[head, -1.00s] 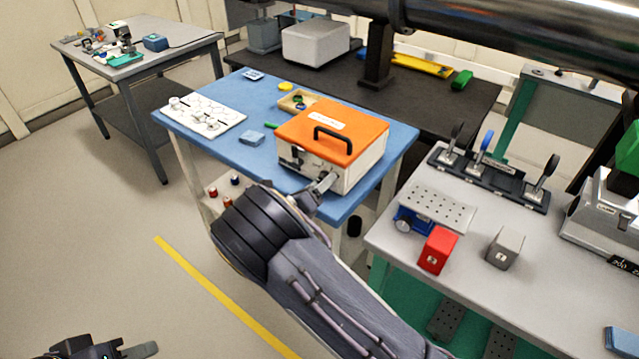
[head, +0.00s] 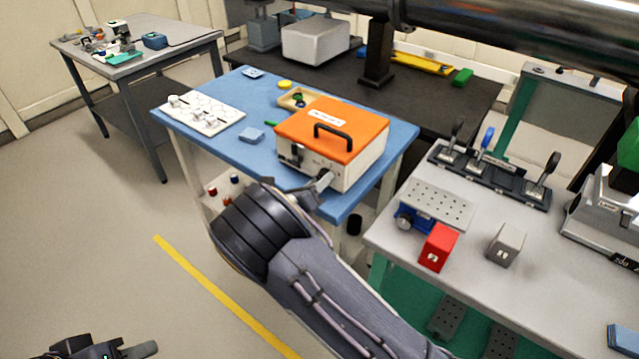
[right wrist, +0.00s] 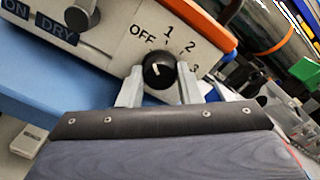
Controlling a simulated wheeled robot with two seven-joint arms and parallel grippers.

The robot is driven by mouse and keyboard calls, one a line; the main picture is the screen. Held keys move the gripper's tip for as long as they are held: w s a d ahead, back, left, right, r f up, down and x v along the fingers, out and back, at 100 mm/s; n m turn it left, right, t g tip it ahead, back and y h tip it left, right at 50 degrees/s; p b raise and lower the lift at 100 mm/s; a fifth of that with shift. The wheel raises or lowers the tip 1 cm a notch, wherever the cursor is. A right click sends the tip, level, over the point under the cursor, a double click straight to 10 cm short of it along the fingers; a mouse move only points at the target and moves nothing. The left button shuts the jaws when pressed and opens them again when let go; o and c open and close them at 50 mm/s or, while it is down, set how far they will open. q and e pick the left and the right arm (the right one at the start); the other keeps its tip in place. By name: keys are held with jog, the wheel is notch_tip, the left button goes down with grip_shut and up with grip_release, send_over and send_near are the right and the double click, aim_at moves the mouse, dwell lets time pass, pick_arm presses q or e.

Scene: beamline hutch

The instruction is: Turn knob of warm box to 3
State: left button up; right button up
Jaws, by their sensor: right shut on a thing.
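The warm box (head: 362,155) has an orange lid with a black handle and a pale front. It stands on the blue table. In the right wrist view its black knob (right wrist: 158,72) sits below the printed labels OFF, 1, 2 and 3. The short white mark on the knob appears to point up and left, towards OFF. My right gripper (right wrist: 158,84) is shut on the knob, one finger on each side. In the head view my right gripper (head: 322,182) is at the box's front and hides part of it. My left gripper (head: 140,350) is low at the left, away from the box.
The blue table (head: 205,152) also holds a white board (head: 203,112), a small blue block (head: 251,135) and a wooden tray (head: 292,101). A grey bench (head: 400,240) with a red block (head: 438,247) stands close on the right of my right arm. Floor is clear at left.

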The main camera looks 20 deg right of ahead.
jog(key=m+b, duration=0.2)
jog(key=m, duration=0.1)
jog(key=m+b, duration=0.1)
jog(key=m, duration=0.1)
jog(key=shift+f+b, duration=0.25)
jog(key=shift+b, duration=0.15)
jog(key=m+b, duration=0.3)
jog(key=m, duration=0.1)
jog(key=shift+m+b, duration=0.35)
jog(key=shift+m, duration=0.05)
jog(key=m+b, duration=1.1)
jog(key=b, duration=0.1)
jog(key=shift+a, duration=0.1)
jog(key=shift+r+m+b, duration=0.15)
jog(key=shift+m+b, duration=0.85)
jog(key=shift+b, duration=0.05)
jog(key=o, duration=1)
jog(key=shift+r, duration=0.1)
jog(key=shift+c, duration=0.2)
